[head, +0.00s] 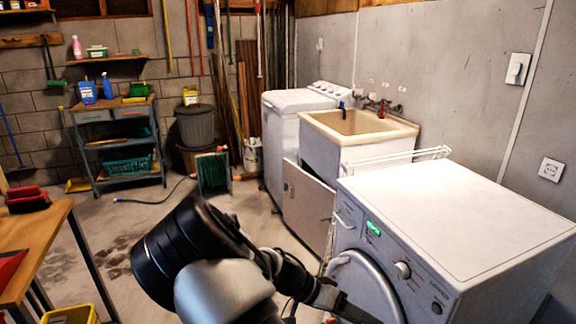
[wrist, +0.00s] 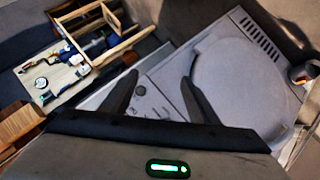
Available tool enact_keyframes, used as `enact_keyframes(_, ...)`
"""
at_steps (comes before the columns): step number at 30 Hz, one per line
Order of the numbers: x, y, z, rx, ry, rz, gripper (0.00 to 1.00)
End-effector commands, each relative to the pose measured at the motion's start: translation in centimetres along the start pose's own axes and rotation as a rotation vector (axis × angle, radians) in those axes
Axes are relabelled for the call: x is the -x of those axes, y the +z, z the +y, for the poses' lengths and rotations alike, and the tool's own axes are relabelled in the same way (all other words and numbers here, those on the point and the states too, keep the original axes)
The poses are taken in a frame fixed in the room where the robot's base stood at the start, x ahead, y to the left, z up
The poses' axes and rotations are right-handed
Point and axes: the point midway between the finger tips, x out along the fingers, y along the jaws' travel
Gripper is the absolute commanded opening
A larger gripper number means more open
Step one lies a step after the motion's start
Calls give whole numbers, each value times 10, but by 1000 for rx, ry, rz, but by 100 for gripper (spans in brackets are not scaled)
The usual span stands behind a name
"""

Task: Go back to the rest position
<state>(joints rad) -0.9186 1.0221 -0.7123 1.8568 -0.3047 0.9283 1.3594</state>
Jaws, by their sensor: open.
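My gripper (wrist: 160,84) shows in the wrist view with its two dark fingers spread apart and nothing between them. Beyond the fingers is a grey surface (wrist: 150,105) with small fittings. In the head view my arm reaches from the bottom middle toward the right, and its far end is low in front of the white front-loading machine (head: 455,220). The fingertips cannot be made out there. I cannot tell whether the arm touches the machine.
A utility sink (head: 360,123) and a white top-loader (head: 300,102) stand behind the machine. A wooden table (head: 35,245) is at the left, with a yellow bin (head: 70,315) low beside it. Floor is free at mid-left. The wrist view shows a wooden toolbox (wrist: 100,30).

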Motion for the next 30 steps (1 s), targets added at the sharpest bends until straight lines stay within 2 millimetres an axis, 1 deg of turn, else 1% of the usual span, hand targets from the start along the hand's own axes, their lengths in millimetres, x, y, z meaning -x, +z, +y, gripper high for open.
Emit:
enact_keyframes(1,6,3,10,19,-47,-88,55)
enact_keyframes(6,33,11,43,126,-235,-301,55)
enact_keyframes(8,45,11,55,161,-315,-352,55)
enact_keyframes(13,82,5,97,248,-559,-421,55)
enact_keyframes(17,108,-2,134,302,-743,-396,55)
enact_keyframes(21,133,-8,178,350,-915,-298,55)
enact_keyframes(24,146,-9,206,379,-1001,-201,55)
enact_keyframes(27,155,-7,227,403,-1051,-109,55)
enact_keyframes(30,160,-5,244,420,-1080,-26,55)
